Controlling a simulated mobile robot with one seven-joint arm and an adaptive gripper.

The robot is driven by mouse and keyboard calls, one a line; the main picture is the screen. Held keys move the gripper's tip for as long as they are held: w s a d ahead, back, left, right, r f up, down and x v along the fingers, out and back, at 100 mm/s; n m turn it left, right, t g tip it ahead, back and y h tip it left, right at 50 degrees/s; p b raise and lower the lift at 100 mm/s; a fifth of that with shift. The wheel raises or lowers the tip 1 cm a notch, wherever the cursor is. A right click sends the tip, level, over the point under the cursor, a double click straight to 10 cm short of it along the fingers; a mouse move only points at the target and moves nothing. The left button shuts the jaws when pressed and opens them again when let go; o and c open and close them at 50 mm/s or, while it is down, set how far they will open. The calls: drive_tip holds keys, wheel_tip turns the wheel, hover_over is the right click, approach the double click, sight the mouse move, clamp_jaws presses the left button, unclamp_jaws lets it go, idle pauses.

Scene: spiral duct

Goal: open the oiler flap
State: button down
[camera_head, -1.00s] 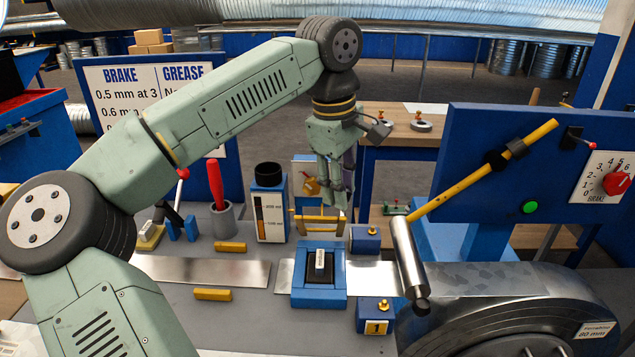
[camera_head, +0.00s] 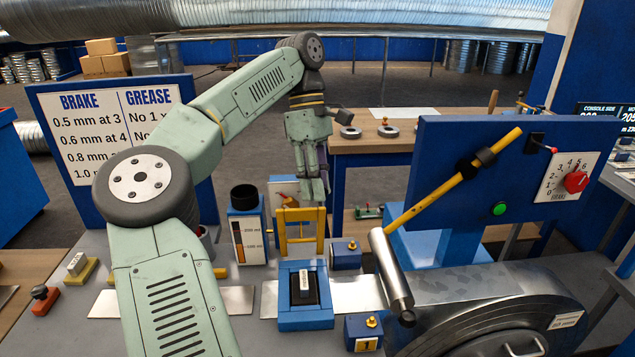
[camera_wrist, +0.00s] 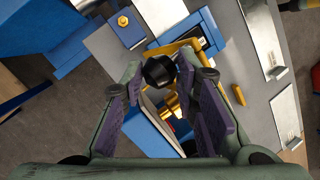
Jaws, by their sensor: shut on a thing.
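The oiler flap appears to be the yellow frame (camera_head: 298,214) that stands raised behind the blue block in the middle of the bench in the head view. My gripper (camera_head: 314,194) points down at its top edge. My gripper is shut on this knob, which seems to belong to the flap. The fingers hide part of the flap and the space below it.
A blue block with a black recess (camera_head: 305,318) stands in front. A gauge box with a black cup (camera_head: 246,235) is at left. Blue boxes with yellow knobs (camera_head: 346,256) and a roller with a yellow lever (camera_head: 391,270) are at right.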

drive_tip(key=shift+w+f, duration=0.1)
drive_tip(key=shift+f, duration=0.65)
drive_tip(key=c, duration=1.7)
unclamp_jaws()
drive_tip(key=shift+o, duration=1.3)
drive_tip(key=shift+w+f, duration=0.1)
drive_tip(key=shift+o, duration=0.8)
drive_tip(key=shift+w, duration=0.1)
